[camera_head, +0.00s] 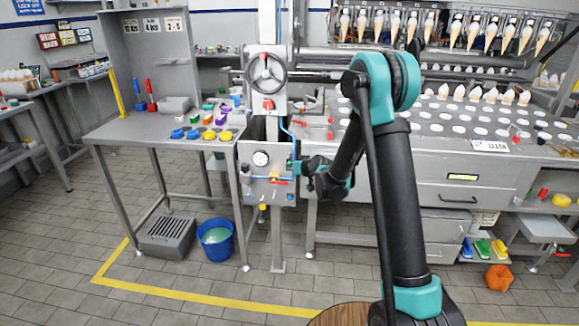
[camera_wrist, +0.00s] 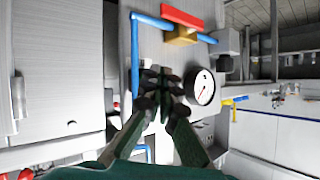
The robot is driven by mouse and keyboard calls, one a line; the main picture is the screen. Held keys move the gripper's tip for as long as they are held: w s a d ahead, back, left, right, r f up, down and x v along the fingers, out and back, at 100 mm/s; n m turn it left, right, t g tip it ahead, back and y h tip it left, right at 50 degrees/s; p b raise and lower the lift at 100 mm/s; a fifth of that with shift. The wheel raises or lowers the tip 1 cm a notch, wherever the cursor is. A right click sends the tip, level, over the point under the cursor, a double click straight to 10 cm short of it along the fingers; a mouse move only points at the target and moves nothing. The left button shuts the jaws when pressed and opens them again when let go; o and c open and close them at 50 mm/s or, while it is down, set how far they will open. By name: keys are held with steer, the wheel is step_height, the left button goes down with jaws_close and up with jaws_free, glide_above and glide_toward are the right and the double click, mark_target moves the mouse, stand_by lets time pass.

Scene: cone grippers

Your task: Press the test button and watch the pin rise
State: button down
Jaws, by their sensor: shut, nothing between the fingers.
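The grey panel (camera_head: 251,190) on the post carries a round white gauge (camera_head: 260,158) and a red handle (camera_head: 277,181). In the wrist view the gauge (camera_wrist: 203,87) is just right of my fingertips, and the red handle (camera_wrist: 180,15) lies above on a brass fitting (camera_wrist: 182,36). My gripper (camera_head: 300,168) is at the right side of the panel. In the wrist view my gripper (camera_wrist: 161,80) is shut and empty, its fingertips in front of the panel face. I cannot tell whether they touch it. I cannot make out the test button or the pin; the fingers cover part of the panel.
A blue pipe (camera_wrist: 135,60) runs beside my fingers. A handwheel (camera_head: 265,74) is above the panel. A table (camera_head: 125,129) with coloured parts stands to the left, a blue bucket (camera_head: 215,252) on the floor. The long machine (camera_head: 440,165) stands to the right.

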steer(key=shift+w, duration=0.5)
stand_by(0.8)
steer(key=shift+s, duration=0.15)
stand_by(1.4)
steer(key=shift+s, duration=0.8)
steer(key=shift+s, duration=0.1)
steer(key=s, duration=0.4)
steer(key=shift+s+a, duration=0.1)
steer(key=shift+s, duration=0.3)
